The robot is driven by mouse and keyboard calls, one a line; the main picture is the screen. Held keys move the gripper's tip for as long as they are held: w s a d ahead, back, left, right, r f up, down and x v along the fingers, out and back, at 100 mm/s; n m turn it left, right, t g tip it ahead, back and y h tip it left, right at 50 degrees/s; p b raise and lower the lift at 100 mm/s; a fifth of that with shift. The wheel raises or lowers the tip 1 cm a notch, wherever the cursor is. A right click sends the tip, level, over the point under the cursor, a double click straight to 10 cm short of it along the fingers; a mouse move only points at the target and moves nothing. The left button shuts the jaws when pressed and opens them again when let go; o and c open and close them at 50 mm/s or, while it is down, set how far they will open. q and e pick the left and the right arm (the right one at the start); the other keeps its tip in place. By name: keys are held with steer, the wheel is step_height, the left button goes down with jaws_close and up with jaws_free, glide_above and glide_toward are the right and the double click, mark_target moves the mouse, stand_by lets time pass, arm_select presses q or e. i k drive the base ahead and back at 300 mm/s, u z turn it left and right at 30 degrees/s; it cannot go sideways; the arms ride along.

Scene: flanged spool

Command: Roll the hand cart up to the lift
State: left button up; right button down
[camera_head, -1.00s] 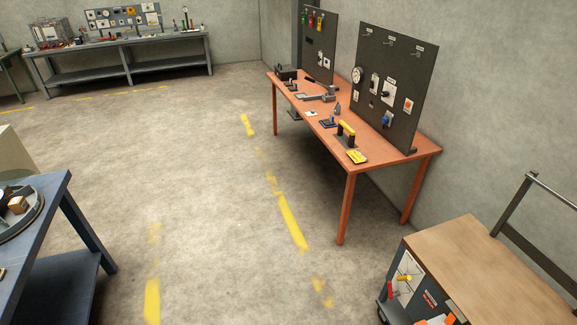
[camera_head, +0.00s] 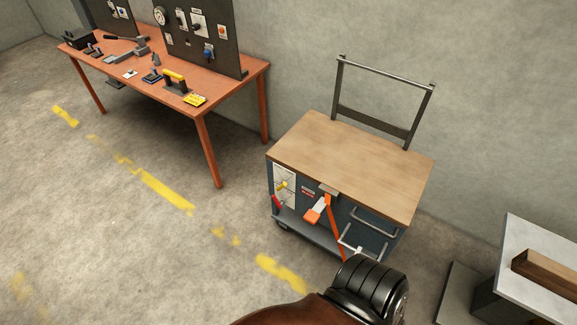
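The hand cart (camera_head: 350,165) stands against the wall right of centre, with a wooden top, a dark blue-grey body and a tall metal push frame (camera_head: 385,95) at its back. What seems to be the lift (camera_head: 545,265), a light-topped block with a dark base, is at the right edge, cut off by the frame. A black ribbed part of my arm shows at the bottom centre.
An orange-red table (camera_head: 150,65) with tools and an upright dark board stands at the upper left, close to the cart. Worn yellow floor lines (camera_head: 165,192) cross the open concrete on the left.

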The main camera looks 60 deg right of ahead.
mark_target(377, 184)
steer(key=z, duration=2.4)
